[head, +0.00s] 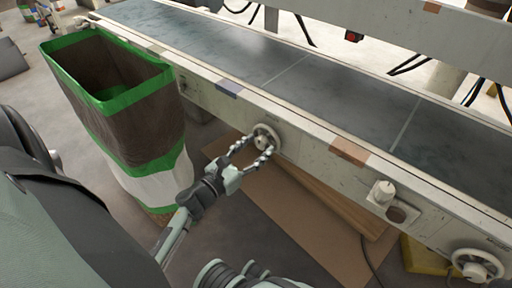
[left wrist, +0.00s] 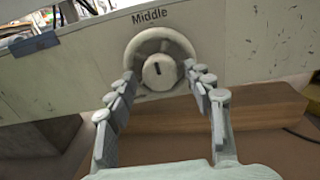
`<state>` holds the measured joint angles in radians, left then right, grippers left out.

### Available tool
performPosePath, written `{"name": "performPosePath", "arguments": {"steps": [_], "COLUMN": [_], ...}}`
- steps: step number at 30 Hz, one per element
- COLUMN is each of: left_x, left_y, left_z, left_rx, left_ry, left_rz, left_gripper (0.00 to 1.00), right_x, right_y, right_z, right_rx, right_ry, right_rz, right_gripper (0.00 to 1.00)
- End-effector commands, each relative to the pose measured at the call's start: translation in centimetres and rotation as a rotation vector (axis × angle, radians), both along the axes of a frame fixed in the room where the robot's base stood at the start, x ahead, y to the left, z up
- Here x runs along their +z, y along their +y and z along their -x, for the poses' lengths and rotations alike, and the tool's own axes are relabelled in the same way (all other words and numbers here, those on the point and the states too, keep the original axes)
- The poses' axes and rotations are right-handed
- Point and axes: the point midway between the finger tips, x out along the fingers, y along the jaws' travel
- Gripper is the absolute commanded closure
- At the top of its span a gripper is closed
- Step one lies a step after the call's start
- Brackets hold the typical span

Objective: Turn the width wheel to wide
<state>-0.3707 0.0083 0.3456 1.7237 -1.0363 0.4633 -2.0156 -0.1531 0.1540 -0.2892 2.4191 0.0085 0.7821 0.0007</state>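A pale round handwheel (head: 266,137) sits on the front rail of the conveyor, near the middle of the head view. In the left wrist view the wheel (left wrist: 161,60) has a light hub with a short dark mark, and the word "Middle" stands on the rail above it. My left gripper (head: 259,147) is open at the wheel. In the left wrist view its two fingers (left wrist: 164,80) stand apart at the lower left and lower right of the rim. I cannot tell whether they touch it. My right gripper is not in view.
A second handwheel (head: 477,265) is at the lower right of the rail, and a white knob (head: 385,192) lies between the wheels. A tall brown bag with green bands (head: 110,98) stands left of my gripper. Brown boards (head: 320,200) lie below the rail.

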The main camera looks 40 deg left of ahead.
Motion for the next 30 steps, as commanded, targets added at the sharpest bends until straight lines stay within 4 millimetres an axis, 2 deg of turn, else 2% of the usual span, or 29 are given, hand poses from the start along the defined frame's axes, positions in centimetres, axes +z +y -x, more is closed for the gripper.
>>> {"name": "performPosePath", "arguments": {"steps": [1, 10, 20, 30], "left_x": [-0.01, -0.01, 0.06, 0.20], "left_y": [0.00, 0.01, 0.00, -0.11], "left_z": [0.02, 0.03, 0.03, 0.02], "left_rx": [0.000, 0.000, 0.000, -0.001], "left_ry": [0.000, 0.000, 0.004, 0.023], "left_rz": [0.000, 0.001, 0.052, 0.291], "left_gripper": [0.58, 0.94, 0.94, 0.94], "right_x": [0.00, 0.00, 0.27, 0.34], "right_y": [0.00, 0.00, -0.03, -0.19], "right_z": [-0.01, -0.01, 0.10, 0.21], "right_rx": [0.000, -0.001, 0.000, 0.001], "right_ry": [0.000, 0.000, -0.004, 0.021], "right_rz": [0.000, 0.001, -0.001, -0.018], "right_gripper": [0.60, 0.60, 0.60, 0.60]}}
